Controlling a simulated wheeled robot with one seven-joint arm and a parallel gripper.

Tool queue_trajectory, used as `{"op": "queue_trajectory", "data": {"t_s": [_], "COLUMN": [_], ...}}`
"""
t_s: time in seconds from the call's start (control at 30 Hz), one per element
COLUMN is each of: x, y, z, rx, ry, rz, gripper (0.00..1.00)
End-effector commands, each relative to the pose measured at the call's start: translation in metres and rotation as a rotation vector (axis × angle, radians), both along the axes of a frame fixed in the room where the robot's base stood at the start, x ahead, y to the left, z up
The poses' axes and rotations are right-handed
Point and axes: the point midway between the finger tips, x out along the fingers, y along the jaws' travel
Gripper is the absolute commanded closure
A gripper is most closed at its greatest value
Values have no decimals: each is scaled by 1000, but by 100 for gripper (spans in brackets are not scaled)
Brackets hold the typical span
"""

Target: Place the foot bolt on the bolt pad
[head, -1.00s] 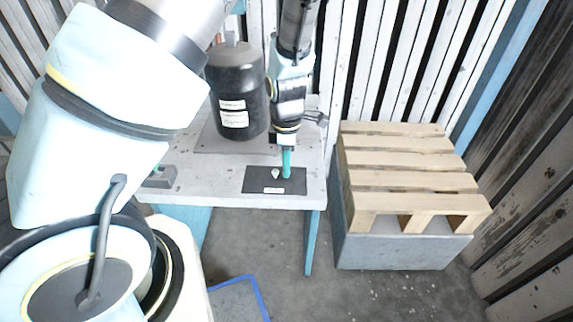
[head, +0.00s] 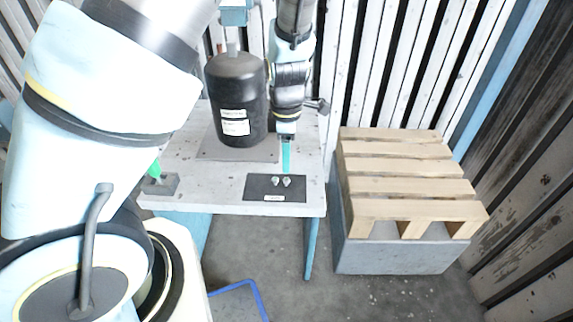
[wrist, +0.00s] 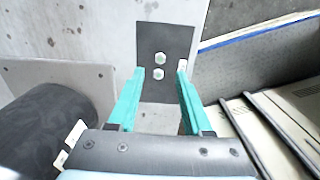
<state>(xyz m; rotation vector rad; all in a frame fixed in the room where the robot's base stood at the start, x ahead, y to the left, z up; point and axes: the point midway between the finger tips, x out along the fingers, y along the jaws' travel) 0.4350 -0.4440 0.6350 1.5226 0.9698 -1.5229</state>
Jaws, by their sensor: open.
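The bolt pad (head: 262,190) is a dark flat rectangle with a small white label near the front edge of the table. Two pale bolts sit side by side on it: a left one (head: 276,181) and a right one (head: 287,182). I cannot tell which is the foot bolt. In the wrist view, the bolts (wrist: 160,58) and (wrist: 158,74) lie on the pad (wrist: 150,34), seen between the teal fingers.
A black blower housing (head: 236,100) stands on a grey plate (head: 210,150) behind the pad. A wooden pallet (head: 400,165) on a grey block stands to the right.

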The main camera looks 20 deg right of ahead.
Motion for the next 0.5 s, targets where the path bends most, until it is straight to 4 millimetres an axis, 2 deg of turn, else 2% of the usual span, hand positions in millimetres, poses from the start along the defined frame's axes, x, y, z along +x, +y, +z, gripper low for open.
{"op": "queue_trajectory", "data": {"t_s": [0.03,0.2,0.33,0.5], "x": [0,0,0,0], "y": [-1,-1,0,0], "z": [16,45,57,62], "rx": [-3,-2,-1,0], "ry": [-1,-1,0,1], "rz": [-1,-1,0,0], "gripper": [50,50,50,50]}}
